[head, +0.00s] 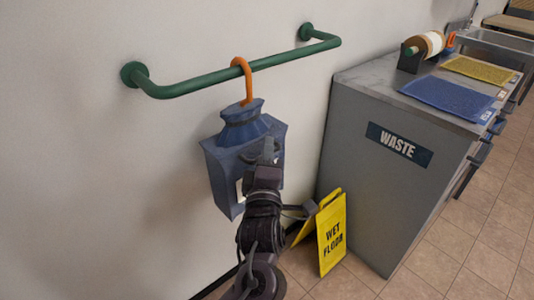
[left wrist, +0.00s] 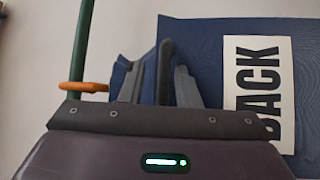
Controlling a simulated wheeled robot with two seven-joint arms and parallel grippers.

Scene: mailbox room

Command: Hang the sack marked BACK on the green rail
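The blue sack (head: 222,165) hangs in front of the wall, its orange hook (head: 246,80) looped over the green rail (head: 205,82). In the left wrist view the sack (left wrist: 205,50) carries a white label reading BACK (left wrist: 258,85). The hook (left wrist: 84,87) also shows there, against the rail (left wrist: 82,45). My left gripper (head: 266,158) is at the front of the sack, below its neck. In the wrist view its fingers (left wrist: 160,85) stand apart on either side of a dark upright piece, probably the sack's handle, with blue showing on one side. My right gripper is not in view.
A grey cabinet marked WASTE (head: 345,130) stands right of the rail, with a blue mat (head: 448,95), a yellow mat (head: 480,70) and a tape roll (head: 430,43) on top. A yellow wet floor sign (head: 331,235) stands beside it, close to my left arm.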

